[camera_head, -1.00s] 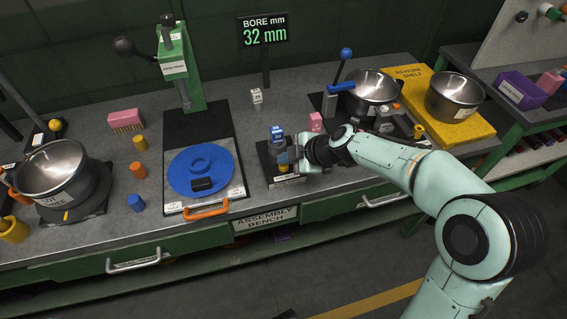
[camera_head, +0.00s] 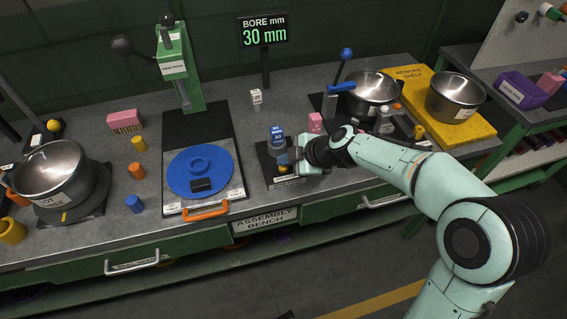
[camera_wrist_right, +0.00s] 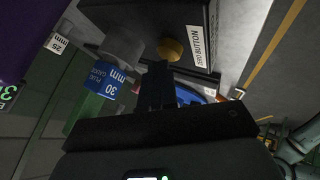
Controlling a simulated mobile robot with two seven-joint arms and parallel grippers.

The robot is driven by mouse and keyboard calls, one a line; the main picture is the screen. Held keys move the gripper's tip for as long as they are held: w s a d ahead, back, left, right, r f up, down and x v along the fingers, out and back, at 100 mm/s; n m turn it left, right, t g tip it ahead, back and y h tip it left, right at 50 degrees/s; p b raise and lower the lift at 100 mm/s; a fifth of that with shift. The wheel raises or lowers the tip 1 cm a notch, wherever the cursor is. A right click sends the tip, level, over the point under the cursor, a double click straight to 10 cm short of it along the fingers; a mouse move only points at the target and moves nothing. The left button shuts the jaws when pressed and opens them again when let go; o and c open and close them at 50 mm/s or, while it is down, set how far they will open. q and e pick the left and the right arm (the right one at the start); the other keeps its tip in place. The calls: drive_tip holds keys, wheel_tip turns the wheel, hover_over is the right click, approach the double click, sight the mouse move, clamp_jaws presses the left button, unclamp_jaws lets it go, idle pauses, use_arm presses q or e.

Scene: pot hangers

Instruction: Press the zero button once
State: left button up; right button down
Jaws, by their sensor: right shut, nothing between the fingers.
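The zero button is a yellow round knob (camera_wrist_right: 171,49) on a black gauge stand (camera_wrist_right: 150,15), beside a white label reading ZERO BUTTON (camera_wrist_right: 203,50). In the head view the stand (camera_head: 266,163) is at the bench's front middle, and the yellow knob (camera_head: 283,169) shows small at my fingertips. My right gripper (camera_head: 299,166) is shut and empty, just right of the knob. In the wrist view its fingertips (camera_wrist_right: 160,68) end very close to the knob; I cannot tell whether they touch. The bore display (camera_head: 264,30) reads 30 mm. My left gripper is not in view.
A blue 30 mm plug gauge (camera_head: 277,134) stands on the gauge stand, also in the wrist view (camera_wrist_right: 104,80). A blue disc (camera_head: 190,183) lies to the left.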

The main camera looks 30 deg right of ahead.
sight(286, 168)
drive_tip(key=shift+r+p, duration=0.35)
drive_tip(key=shift+r, duration=0.45)
drive_tip(key=shift+r, duration=0.1)
wheel_tip(286, 168, up, 5)
drive_tip(key=p, duration=0.2)
drive_tip(key=shift+p, duration=0.35)
idle(0.5)
